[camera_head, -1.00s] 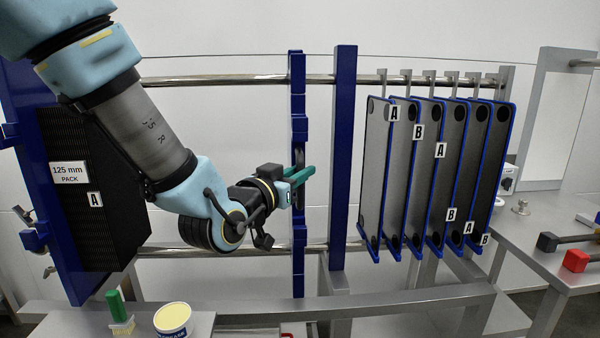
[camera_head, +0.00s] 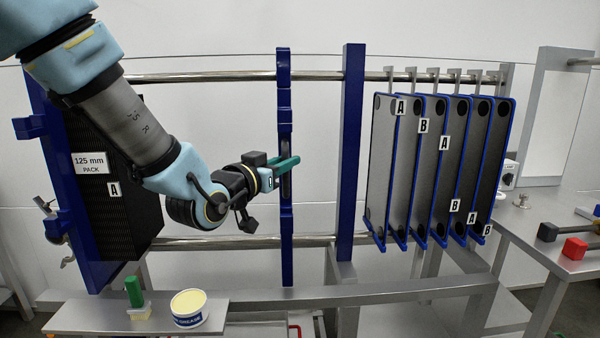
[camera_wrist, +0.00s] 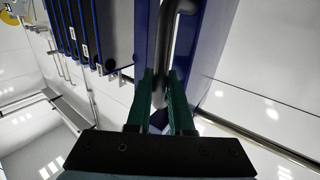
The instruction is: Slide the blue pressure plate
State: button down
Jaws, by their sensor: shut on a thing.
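The blue pressure plate (camera_head: 285,240) stands upright, seen nearly edge-on, on the two horizontal rails. It is between the black 125 mm pack (camera_head: 110,215) at left and a fixed-looking blue post (camera_head: 352,150) at right, touching neither. My gripper (camera_head: 286,162) reaches it from the left at mid-height, with green fingers. In the wrist view, the green fingers (camera_wrist: 163,85) close around a dark bar handle (camera_wrist: 181,30) on the blue plate (camera_wrist: 214,45).
The upper rail (camera_head: 220,77) and lower rail (camera_head: 210,242) are bare between pack and plate. Several hanging plates (camera_head: 410,170) marked A or B stand right of the post. A grease tub (camera_head: 188,312) and green-handled brush (camera_head: 135,292) sit on a shelf below my arm.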

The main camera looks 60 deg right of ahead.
jog(key=w+a, duration=1.2)
jog(key=w, duration=0.5)
jog(key=shift+a, duration=0.3)
jog(key=shift+w, duration=0.1)
jog(key=c, duration=0.8)
grip_release()
jog(key=shift+b, duration=0.3)
jog(key=a+b, duration=0.2)
jog(key=a, duration=0.8)
jog(key=shift+s+a, duration=0.3)
jog(key=shift+a, duration=0.1)
jog(key=shift+w, duration=0.1)
